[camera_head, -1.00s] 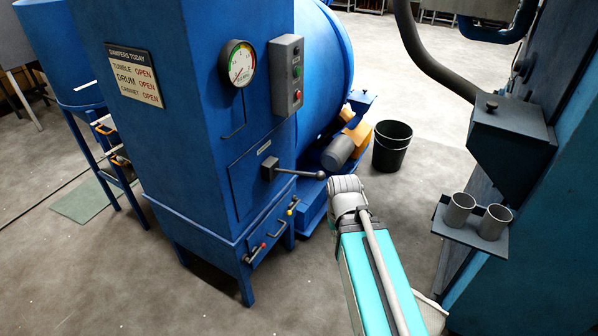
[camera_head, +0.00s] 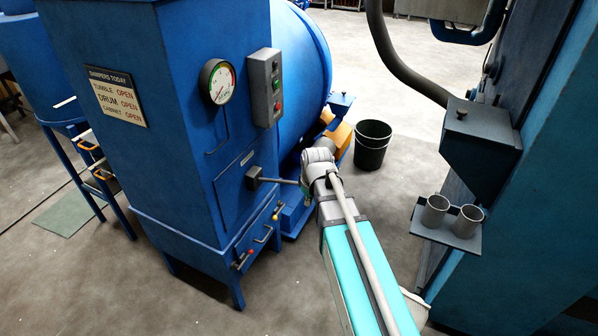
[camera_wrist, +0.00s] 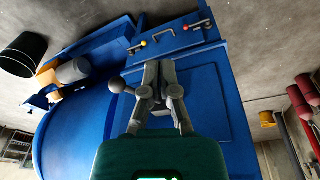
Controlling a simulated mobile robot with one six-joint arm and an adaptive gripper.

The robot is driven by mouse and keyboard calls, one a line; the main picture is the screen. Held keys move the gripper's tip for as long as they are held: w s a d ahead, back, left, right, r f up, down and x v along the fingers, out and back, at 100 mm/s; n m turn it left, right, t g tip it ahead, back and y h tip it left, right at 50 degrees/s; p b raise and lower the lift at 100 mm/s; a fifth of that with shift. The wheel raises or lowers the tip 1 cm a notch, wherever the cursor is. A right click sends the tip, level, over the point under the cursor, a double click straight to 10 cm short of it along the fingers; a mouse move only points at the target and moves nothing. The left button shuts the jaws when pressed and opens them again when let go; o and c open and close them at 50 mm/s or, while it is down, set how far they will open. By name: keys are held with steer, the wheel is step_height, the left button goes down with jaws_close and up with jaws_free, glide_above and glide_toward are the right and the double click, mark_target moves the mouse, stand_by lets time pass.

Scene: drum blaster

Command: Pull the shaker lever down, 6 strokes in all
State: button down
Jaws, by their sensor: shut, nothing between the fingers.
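The shaker lever (camera_head: 278,181) is a dark grey bar on a square pivot block at the blue cabinet's (camera_head: 185,110) front. It lies near level in the head view, with its outer end hidden behind my arm. In the wrist view, which is turned over, its round grey knob (camera_wrist: 117,85) shows just left of my gripper (camera_wrist: 158,65). The bar runs from the knob behind the fingers. My gripper is shut and empty, in front of the lever. I cannot tell whether it touches the bar. In the head view the fingers are mostly hidden by my wrist.
A gauge (camera_head: 218,82) and a button box (camera_head: 265,87) sit above the lever. Small handles with red and yellow knobs (camera_head: 276,217) are below it. A black bucket (camera_head: 372,145) stands behind my arm. A shelf with two cups (camera_head: 447,230) is at right.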

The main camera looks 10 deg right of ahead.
steer(key=w+r+n+t+p, duration=0.1)
steer(key=w+r+n+p, duration=0.2)
steer(key=w, duration=0.3)
steer(key=w+a+r+n+t+p, duration=0.1)
steer(key=w+r+n+p, duration=0.1)
steer(key=w, duration=0.5)
step_height(320, 180, up, 3)
steer(key=shift+a+f+n+y+p, duration=0.2)
steer(key=shift+n+y+p, duration=0.15)
steer(key=shift+n, duration=0.55)
steer(key=shift+f, duration=0.15)
steer(key=b, duration=1)
glide_above(296, 184)
steer(key=s+a, duration=0.1)
step_height(296, 184, down, 9)
steer(key=shift+s+d+f+b, duration=0.1)
steer(key=shift+d+f+b, duration=0.25)
steer(key=shift+f, duration=0.2)
steer(key=shift+s+d+f+b, duration=0.1)
steer(key=shift+d+f+b, duration=0.2)
steer(key=shift+f+b, duration=0.25)
steer(key=shift+s+d+f+b, duration=0.1)
steer(key=shift+d+f+b, duration=0.25)
steer(key=shift+f, duration=0.2)
steer(key=shift+a+f, duration=0.2)
